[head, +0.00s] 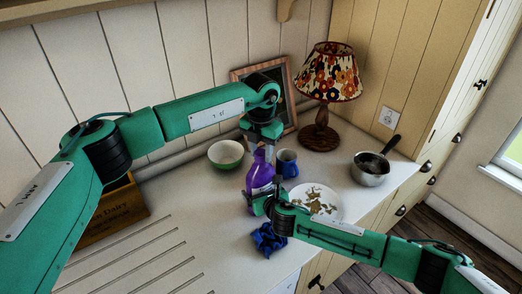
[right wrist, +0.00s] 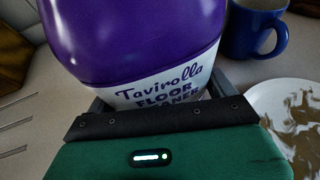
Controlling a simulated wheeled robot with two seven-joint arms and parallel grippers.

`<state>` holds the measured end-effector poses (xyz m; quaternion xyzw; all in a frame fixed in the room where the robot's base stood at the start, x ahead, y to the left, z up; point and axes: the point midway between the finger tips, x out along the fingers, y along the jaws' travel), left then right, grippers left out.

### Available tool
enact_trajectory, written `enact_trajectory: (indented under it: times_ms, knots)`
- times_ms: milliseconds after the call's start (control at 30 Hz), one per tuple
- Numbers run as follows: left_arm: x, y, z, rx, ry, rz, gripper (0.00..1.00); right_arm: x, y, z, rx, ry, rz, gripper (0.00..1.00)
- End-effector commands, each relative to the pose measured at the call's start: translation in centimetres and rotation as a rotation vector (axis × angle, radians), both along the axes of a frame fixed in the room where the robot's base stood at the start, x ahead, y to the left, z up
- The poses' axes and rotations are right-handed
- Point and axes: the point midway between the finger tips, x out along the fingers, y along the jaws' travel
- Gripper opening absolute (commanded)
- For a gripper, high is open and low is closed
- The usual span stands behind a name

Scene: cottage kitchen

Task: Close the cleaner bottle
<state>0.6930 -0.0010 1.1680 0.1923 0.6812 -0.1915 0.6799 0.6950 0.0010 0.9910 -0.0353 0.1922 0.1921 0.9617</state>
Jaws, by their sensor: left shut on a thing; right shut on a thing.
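The purple cleaner bottle (head: 260,174) stands upright on the counter in the middle of the head view. Its white "Floor Cleaner" label faces the right wrist camera, where the bottle (right wrist: 130,40) fills the upper left. My right gripper (head: 257,203) is shut on the bottle's lower body, with its fingers on either side. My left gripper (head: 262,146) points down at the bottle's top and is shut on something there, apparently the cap. The cap itself is hidden by the fingers, so I cannot tell how it sits on the neck.
A blue mug (head: 287,162) stands close right of the bottle, with a soiled white plate (head: 334,205) in front. A green bowl (head: 226,154) is behind left. A crumpled blue cloth (head: 268,239) lies in front.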

Motion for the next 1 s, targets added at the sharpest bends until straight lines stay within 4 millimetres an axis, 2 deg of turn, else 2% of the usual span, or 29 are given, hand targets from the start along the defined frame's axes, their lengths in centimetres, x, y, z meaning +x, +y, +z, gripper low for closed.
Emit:
enact_trajectory:
  times_ms: [267,300,400,433,767,867,1000]
  knots:
    - [0.0,0.0,0.0,0.0,0.0,-0.008,0.07,0.0,0.0,0.0,0.0,0.0,0.0,0.23]
    - [0.0,0.0,0.0,0.0,0.0,-0.008,0.38,0.0,0.0,0.0,0.0,0.0,0.0,0.23]
    - [0.0,0.0,0.0,0.0,0.0,-0.008,0.58,0.0,0.0,0.0,0.0,0.0,0.0,0.23]
    - [0.0,0.0,0.0,0.0,0.0,-0.008,0.59,0.0,0.0,0.0,0.0,0.0,0.0,0.23]
    - [0.0,0.0,0.4,-0.001,-0.001,-0.008,0.59,0.0,0.0,0.0,0.0,0.0,0.0,0.23]
    - [0.1,0.0,1.6,0.0,-0.002,-0.008,0.59,0.0,0.0,0.0,0.0,0.0,0.0,0.23]
    - [0.1,0.0,4.3,-0.001,-0.003,-0.007,0.59,0.0,0.0,0.0,0.0,0.0,0.0,0.23]
